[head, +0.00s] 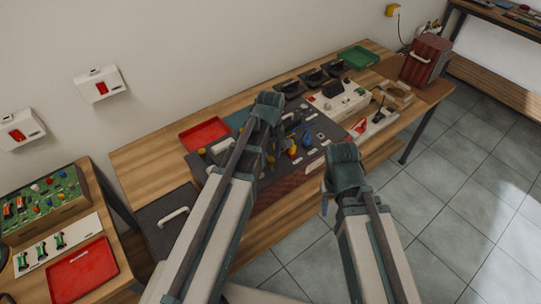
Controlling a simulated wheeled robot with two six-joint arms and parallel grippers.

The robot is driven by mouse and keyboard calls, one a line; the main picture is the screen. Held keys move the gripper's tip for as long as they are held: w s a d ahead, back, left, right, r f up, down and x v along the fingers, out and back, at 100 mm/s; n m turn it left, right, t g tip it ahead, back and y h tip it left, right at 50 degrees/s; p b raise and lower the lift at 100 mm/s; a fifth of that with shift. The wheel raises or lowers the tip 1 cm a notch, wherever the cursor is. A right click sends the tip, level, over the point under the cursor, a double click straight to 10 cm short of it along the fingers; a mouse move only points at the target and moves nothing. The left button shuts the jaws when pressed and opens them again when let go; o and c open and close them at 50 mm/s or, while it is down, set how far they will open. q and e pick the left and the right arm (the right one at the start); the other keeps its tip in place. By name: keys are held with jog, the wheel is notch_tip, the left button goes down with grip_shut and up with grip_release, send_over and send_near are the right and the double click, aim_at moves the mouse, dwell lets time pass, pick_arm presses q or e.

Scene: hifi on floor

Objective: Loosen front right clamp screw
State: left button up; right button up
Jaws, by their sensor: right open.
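A dark board (325,127) lies on the wooden bench and carries several small yellow, blue and red parts (293,150). At this size I cannot tell which of them, if any, is the front right clamp screw. My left gripper (270,160) hangs down over the left part of the board. Its fingers are mostly hidden by its own arm, and I cannot see whether it holds anything. My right gripper (325,199) is open. It is at the front edge of the bench, right of the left gripper and apart from the small parts, partly covered by its wrist.
A red tray (204,134) lies left of the board and a green tray (359,57) at the back. A white device (340,101) and a dark red box (425,60) stand to the right. A side table (112,268) with another red tray is at left. Tiled floor at right is clear.

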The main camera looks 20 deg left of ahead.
aim_at(271, 159)
dwell(0.3)
pick_arm(q)
notch_tip(271, 159, up, 14)
jog(key=p, duration=1.3)
jog(key=shift+p, duration=0.4)
jog(key=shift+f, duration=0.1)
jog(key=s+d+f+m+y+b, duration=0.1)
jog(key=s+d+f+m+b, duration=0.9)
jog(key=s+m, duration=0.4)
jog(key=shift+s+d+f+m+b, duration=0.15)
jog(key=shift+d+f+m+b, duration=0.05)
jog(key=shift+f+m+b, duration=0.1)
